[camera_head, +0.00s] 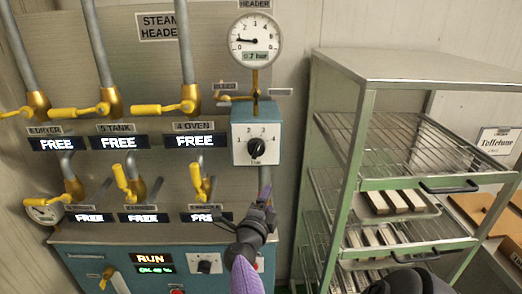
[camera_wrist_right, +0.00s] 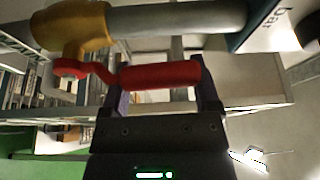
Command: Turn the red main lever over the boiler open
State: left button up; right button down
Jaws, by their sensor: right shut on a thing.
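The red lever (camera_wrist_right: 165,76) shows in the right wrist view, its pivot on a brass valve body (camera_wrist_right: 85,25). Its handle runs roughly parallel to the grey pipe (camera_wrist_right: 185,18). My right gripper (camera_wrist_right: 160,90) is shut on the handle, with one purple finger on each side. In the head view my right gripper (camera_head: 264,196) is at the vertical pipe below the blue dial box (camera_head: 242,131), and the red lever is hidden there. The blue boiler panel (camera_head: 95,268) with a RUN display is below. My left gripper is not in view.
A round gauge (camera_head: 255,41) sits above the dial box. Several yellow levers (camera_head: 160,108) are on the panel to the left, over displays reading FREE. A metal rack (camera_head: 350,130) with wire shelves and trays stands close on the right.

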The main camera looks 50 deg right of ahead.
jog(key=shift+s+d+m+p, duration=0.2)
jog(key=shift+m+p, duration=0.1)
jog(key=shift+m, duration=0.1)
dwell(0.3)
grip_release()
jog(key=shift+d+f, duration=0.1)
